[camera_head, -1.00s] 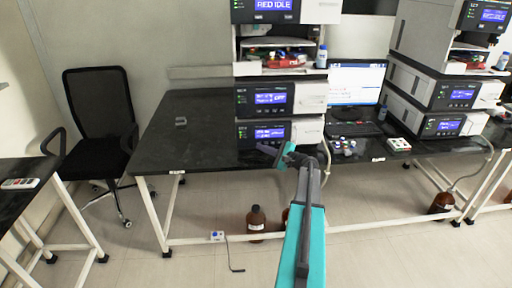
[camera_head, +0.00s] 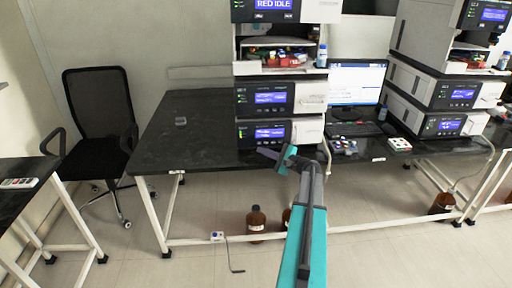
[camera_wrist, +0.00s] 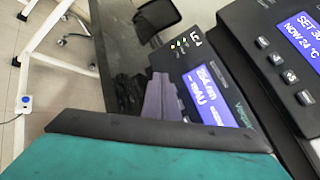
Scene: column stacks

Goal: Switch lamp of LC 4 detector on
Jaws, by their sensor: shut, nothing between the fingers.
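The detector (camera_head: 264,133) is the lowest module of the left stack, with a blue lit screen. In the wrist view its dark panel (camera_wrist: 236,128) shows a screen (camera_wrist: 205,97) reading about 254 nm and mAU, small indicator lights (camera_wrist: 181,42) and a white mark I cannot read surely. My gripper (camera_head: 263,152) is shut and empty, low in front of this module's panel. In the wrist view the gripper's fingers (camera_wrist: 160,98) point at the panel left of the screen and cover part of its buttons. I cannot tell whether they touch. The lamp state is not readable.
Directly above is a module (camera_head: 264,98) whose wrist-view screen (camera_wrist: 300,40) reads SET 30 and NOW 24 °C. Right of the stack are a monitor (camera_head: 357,84), vials (camera_head: 343,146) and a second stack (camera_head: 441,125). The black bench (camera_head: 190,140) is mostly clear at left.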

